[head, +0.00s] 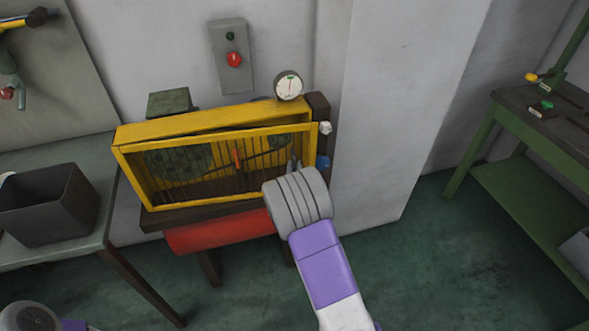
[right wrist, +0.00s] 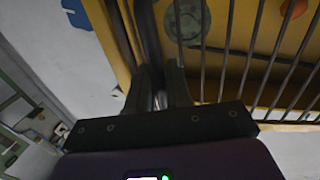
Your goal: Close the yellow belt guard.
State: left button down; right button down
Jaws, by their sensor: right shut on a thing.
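The yellow belt guard (head: 190,120) is a box on a dark bench against the wall. Its front is a yellow-framed panel of thin bars (head: 215,137), and pulleys and a belt show behind them. My right gripper (head: 293,166) is at the panel's right end. In the right wrist view its fingers (right wrist: 160,92) are shut on a dark upright bar, apparently the guard's handle (right wrist: 148,35), beside the barred panel (right wrist: 235,55). The hand partly hides the panel's lower right corner. My left gripper is out of view.
A grey control box (head: 231,75) with a red knob and a round gauge (head: 288,86) are above the guard. A dark bin (head: 45,205) stands on the left table. A red part (head: 215,232) hangs under the bench. A green workbench (head: 520,170) is right; floor between is clear.

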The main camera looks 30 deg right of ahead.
jog(key=shift+n+t+y, duration=0.5)
jog(key=shift+n+y, duration=0.2)
jog(key=shift+y, duration=0.2)
jog(key=b+x, duration=0.1)
jog(key=x, duration=0.1)
jog(key=b+x, duration=0.1)
jog(key=x, duration=0.2)
jog(key=shift+w+r, duration=0.2)
jog(key=shift+w, duration=0.15)
jog(key=c, duration=1.2)
grip_release()
jog(key=shift+w, duration=0.15)
jog(key=shift+f, duration=0.1)
jog(key=p+v, duration=0.1)
jog(key=v, duration=0.6)
jog(key=shift+s, duration=0.35)
